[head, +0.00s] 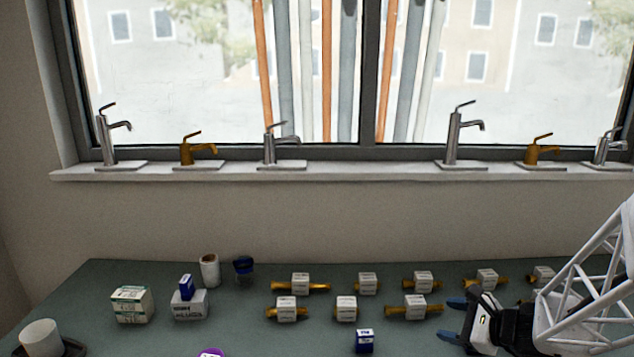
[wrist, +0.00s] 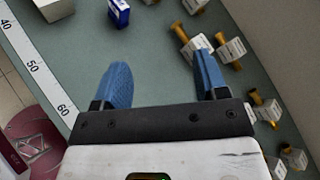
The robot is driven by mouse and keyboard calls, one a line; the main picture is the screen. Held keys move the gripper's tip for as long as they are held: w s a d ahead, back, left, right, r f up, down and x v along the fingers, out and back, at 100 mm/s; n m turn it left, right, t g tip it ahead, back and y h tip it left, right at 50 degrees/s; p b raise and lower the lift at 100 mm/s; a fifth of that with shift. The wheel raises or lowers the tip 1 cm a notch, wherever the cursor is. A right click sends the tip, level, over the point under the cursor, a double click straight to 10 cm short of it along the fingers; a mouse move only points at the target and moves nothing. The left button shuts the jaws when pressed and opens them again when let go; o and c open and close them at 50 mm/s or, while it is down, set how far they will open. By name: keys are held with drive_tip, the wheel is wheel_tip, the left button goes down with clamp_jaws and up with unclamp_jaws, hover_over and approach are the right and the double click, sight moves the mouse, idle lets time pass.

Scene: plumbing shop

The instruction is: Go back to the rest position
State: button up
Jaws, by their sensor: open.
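My gripper (head: 455,318) is at the right of the head view, over the right part of the grey-green table (head: 235,325). In the wrist view its two blue fingers (wrist: 160,85) stand wide apart. Only bare table shows between them. A brass fitting with a white label (wrist: 192,46) lies just beyond the right finger, and I cannot tell whether they touch. A small blue box (wrist: 118,13) stands farther off, beyond the left finger; it also shows in the head view (head: 364,341).
Several labelled brass fittings (head: 301,284) lie in rows. White boxes (head: 131,305), a paper roll (head: 209,270) and a white cup (head: 41,337) stand at left. Taps (head: 461,137) line the sill (head: 350,173). A ruler strip (wrist: 40,65) marks the table edge.

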drive_tip(key=s+a+r+n+g+h, duration=0.1)
drive_tip(key=s+a+r+n+g, duration=0.45)
drive_tip(key=s+a+n, duration=0.4)
drive_tip(key=s+r+n+h, duration=0.2)
drive_tip(key=s+n+h, duration=0.2)
drive_tip(key=s+n, duration=0.1)
drive_tip(key=s+a+r+n+g+h, duration=0.1)
drive_tip(key=s+r+n+h, duration=0.2)
drive_tip(key=s+n, duration=0.3)
drive_tip(key=shift+r+h, duration=0.2)
drive_tip(key=shift+h, duration=0.4)
drive_tip(key=shift+s+g, duration=0.1)
drive_tip(key=shift+g, duration=0.15)
